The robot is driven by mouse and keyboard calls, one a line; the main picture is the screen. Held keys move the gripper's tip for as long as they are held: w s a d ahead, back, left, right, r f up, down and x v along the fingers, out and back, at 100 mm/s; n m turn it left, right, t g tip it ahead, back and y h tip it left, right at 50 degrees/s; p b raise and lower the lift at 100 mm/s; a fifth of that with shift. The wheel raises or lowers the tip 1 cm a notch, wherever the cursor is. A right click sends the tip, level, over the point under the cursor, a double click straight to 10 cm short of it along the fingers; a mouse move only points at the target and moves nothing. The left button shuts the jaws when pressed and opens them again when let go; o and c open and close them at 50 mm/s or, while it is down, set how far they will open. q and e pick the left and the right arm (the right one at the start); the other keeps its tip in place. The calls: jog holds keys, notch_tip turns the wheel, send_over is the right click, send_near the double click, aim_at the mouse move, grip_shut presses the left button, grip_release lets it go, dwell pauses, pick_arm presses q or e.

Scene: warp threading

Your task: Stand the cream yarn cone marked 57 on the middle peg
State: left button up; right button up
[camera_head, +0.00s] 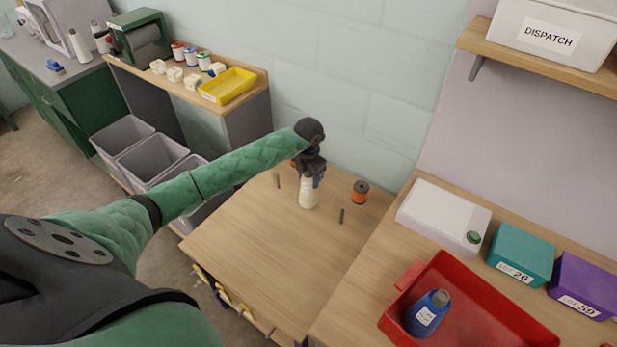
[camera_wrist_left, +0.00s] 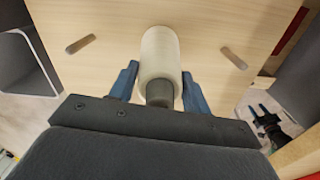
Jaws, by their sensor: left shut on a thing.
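The cream yarn cone (camera_head: 309,196) is upright over the wooden table, between two short grey pegs, the left peg (camera_head: 278,180) and the right peg (camera_head: 341,215). My left gripper (camera_head: 314,179) is shut on its upper part from above. In the left wrist view the blue fingers stand on both sides of the cone (camera_wrist_left: 161,52), with a peg on either side of it, (camera_wrist_left: 80,44) and (camera_wrist_left: 233,58). The middle peg is not visible; the cone covers the space between. I cannot tell whether the cone touches the table. No number shows on it.
An orange spool (camera_head: 360,192) stands behind the right peg. Another orange thing is partly hidden behind my left gripper. A red tray (camera_head: 470,315) with a blue cone (camera_head: 428,312) is at right. The table's front is clear. A dark gripper shows small in the wrist view (camera_wrist_left: 266,118).

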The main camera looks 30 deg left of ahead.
pick_arm(q)
jog(key=shift+f+b, duration=0.55)
jog(key=shift+f, duration=0.1)
pick_arm(e)
jog(key=shift+w+a+f, duration=0.1)
jog(key=shift+a+f, duration=0.05)
jog(key=shift+f, duration=0.35)
pick_arm(q)
jog(key=o, duration=0.9)
pick_arm(e)
jog(key=shift+w+r, duration=0.55)
jog(key=shift+r, duration=2.05)
pick_arm(q)
jog(key=shift+r, duration=0.25)
jog(key=shift+r+p, duration=1.55)
jog(key=shift+r, duration=2.1)
pick_arm(e)
notch_tip(320, 180, down, 10)
jog(key=s+d, duration=0.1)
jog(key=s, duration=0.1)
jog(key=shift+s+f, duration=0.15)
jog(key=shift+s, duration=0.15)
